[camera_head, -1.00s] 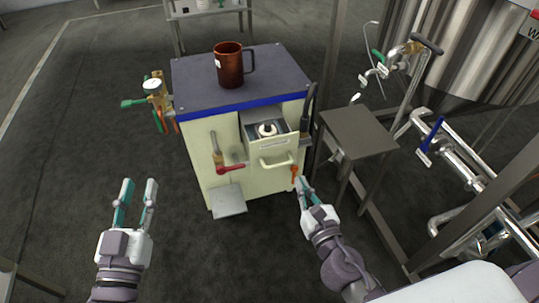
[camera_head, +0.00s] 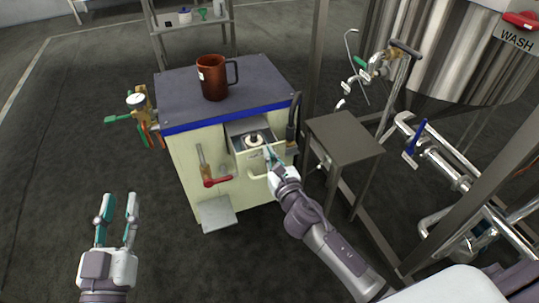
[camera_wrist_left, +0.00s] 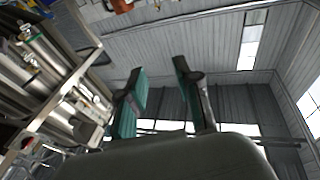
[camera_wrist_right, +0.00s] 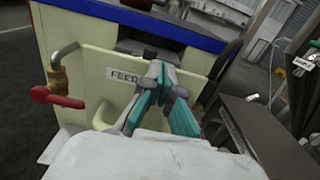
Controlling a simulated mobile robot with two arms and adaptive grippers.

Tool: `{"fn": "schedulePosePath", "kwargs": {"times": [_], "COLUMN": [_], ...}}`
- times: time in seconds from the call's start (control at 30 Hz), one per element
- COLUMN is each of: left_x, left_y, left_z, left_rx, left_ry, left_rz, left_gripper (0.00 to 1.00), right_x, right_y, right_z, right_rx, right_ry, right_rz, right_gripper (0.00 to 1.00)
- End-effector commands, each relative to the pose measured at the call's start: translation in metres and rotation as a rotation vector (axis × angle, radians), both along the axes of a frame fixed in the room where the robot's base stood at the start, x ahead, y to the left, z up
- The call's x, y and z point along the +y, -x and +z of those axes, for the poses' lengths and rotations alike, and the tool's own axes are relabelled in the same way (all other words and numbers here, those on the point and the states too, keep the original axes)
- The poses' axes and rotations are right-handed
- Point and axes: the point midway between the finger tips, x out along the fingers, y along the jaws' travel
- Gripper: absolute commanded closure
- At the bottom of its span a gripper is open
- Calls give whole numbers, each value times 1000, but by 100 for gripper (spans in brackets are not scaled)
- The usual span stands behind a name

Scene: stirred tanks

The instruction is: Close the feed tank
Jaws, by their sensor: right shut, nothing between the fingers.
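The cream feed tank cabinet (camera_head: 182,160) stands ahead with a dark top and blue trim. Its drawer (camera_head: 243,160) is open, and a round white fitting with a dark centre (camera_head: 253,139) shows inside. The drawer front bears a FEED label (camera_wrist_right: 123,75) in the right wrist view. My right gripper (camera_head: 268,153) is shut and empty at the right part of the drawer front, hiding some of it and its handle. Whether the fingers touch it, I cannot tell. My left gripper (camera_head: 118,208) is open and empty, well left of the cabinet.
A copper-brown mug (camera_head: 212,80) stands on the cabinet top. A red-handled valve (camera_head: 217,182) is on the cabinet front, left of the drawer. A small metal table (camera_head: 345,135) and pipework (camera_head: 445,165) stand at right. The floor at left is clear.

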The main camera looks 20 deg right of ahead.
Motion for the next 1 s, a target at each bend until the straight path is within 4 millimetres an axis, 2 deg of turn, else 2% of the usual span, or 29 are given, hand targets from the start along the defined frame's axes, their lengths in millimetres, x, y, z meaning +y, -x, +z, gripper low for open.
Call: {"fn": "schedulePosePath", "kwargs": {"times": [0.4,0.47,0.63,0.8,1.0], "left_x": [0,0,0,-3,-3], "left_y": [0,0,1,6,9], "left_z": [1,1,3,25,34], "left_rx": [-7,-8,-23,-153,-204], "left_ry": [2,2,7,43,57], "left_rz": [0,0,-1,-10,-13], "left_gripper": [67,67,67,67,67], "right_x": [0,1,2,4,4], "right_y": [-5,-13,-53,-86,-98], "right_z": [0,1,1,-1,0], "right_rx": [0,-2,-3,-1,1], "right_ry": [0,0,0,0,-1], "right_rz": [0,0,0,1,1], "right_gripper": [100,100,100,100,100]}}
